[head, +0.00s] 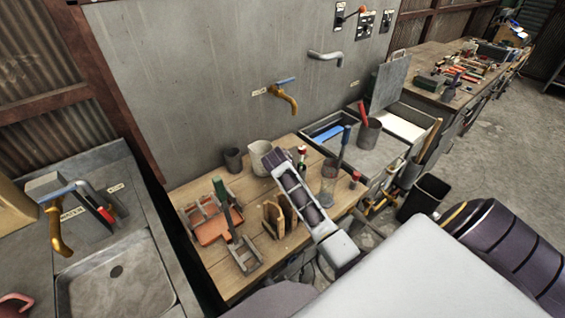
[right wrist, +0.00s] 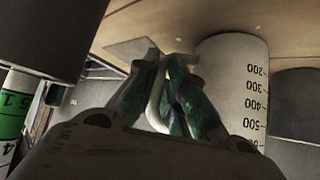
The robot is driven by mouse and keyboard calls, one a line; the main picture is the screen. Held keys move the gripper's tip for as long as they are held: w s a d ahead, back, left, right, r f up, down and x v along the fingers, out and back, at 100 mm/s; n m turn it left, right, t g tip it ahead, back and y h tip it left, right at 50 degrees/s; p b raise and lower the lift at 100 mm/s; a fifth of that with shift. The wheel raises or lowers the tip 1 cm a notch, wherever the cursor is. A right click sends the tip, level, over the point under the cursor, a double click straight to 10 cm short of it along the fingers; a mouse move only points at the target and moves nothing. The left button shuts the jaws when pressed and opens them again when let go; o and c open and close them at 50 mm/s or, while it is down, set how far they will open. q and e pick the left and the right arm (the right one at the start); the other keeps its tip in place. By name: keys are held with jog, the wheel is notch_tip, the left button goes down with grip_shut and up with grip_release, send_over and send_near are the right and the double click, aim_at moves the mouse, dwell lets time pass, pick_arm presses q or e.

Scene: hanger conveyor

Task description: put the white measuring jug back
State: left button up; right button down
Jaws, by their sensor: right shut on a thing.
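The white measuring jug (head: 258,158) stands at the back of the wooden table (head: 238,272), near the wall. In the right wrist view the jug (right wrist: 230,75) shows black marks on its side, and its pale handle (right wrist: 155,102) lies between my fingers. My right gripper (right wrist: 162,85) is shut on that handle. In the head view my right arm reaches over the table to the jug and partly hides it. I cannot tell whether the jug's base touches the table. My left gripper is not in view.
A dark cup (head: 233,160) stands just left of the jug. A clear beaker (head: 328,186) and a small bottle (head: 302,157) stand to its right. An orange tray (head: 212,230) and a wooden holder (head: 277,217) are in front. A sink (head: 118,285) lies left.

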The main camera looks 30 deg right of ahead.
jog(key=shift+f, duration=0.1)
jog(key=c, duration=1.5)
grip_release()
jog(key=v, duration=1.2)
jog(key=shift+b, duration=0.35)
